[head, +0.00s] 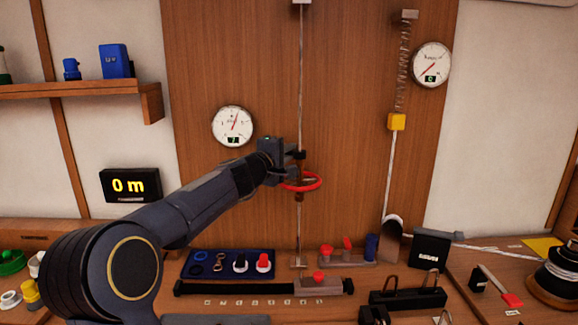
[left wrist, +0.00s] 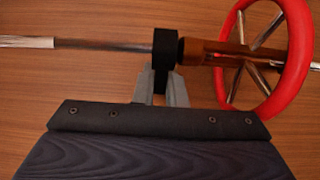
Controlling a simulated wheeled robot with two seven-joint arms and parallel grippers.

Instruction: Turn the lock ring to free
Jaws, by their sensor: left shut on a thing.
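A line with a rod and brown barrel runs vertically down the wooden panel. A red spoked handwheel (head: 312,186) sits around it; it also shows in the left wrist view (left wrist: 299,60). A black ring (left wrist: 164,48), which looks like the lock ring, sits on the rod beside the brown barrel (left wrist: 202,51). My left gripper (head: 293,165) is at the line, just above the handwheel. In the left wrist view its grey fingers (left wrist: 162,85) are shut on the black ring's near side. Any mark on the ring is hidden. My right gripper is not in view.
A dial (head: 233,125) hangs left of the line, and a black "0 m" display (head: 130,185) further left. A spring with a yellow block (head: 397,122) hangs at right. A blue tray (head: 228,263) and a black bar (head: 235,287) lie on the bench below.

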